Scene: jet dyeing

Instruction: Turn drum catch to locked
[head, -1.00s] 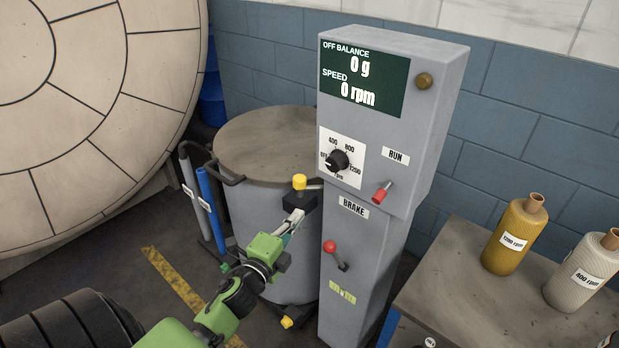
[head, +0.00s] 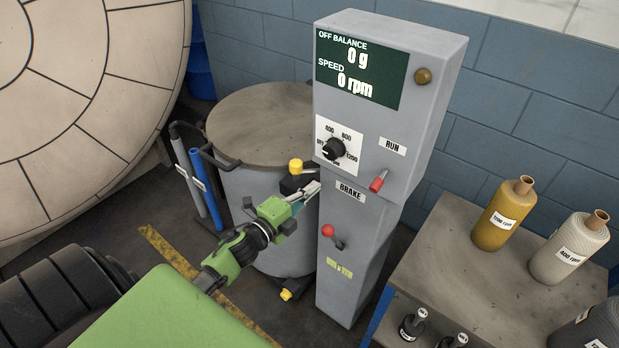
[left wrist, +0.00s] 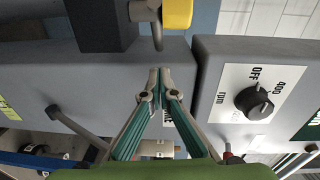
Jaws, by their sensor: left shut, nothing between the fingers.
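The drum catch has a yellow knob (head: 295,166) above a black block (head: 291,185) at the right rim of the grey drum (head: 262,215). In the left wrist view the yellow knob (left wrist: 177,14) and a short metal rod (left wrist: 157,32) show at the top, beside the black block (left wrist: 98,22). My left gripper (head: 314,188) is shut and empty, in the gap between the block and the console. Its fingertips (left wrist: 158,72) show just below the rod's end, seemingly apart from it. Catch markings are not readable. My right gripper is not in view.
The grey console (head: 375,130) stands close right of the catch, with a speed dial (head: 333,149), red RUN switch (head: 378,181) and red-knobbed BRAKE lever (head: 328,230). Its screen reads 0 g and 0 rpm. A table (head: 470,285) with bobbins is at right.

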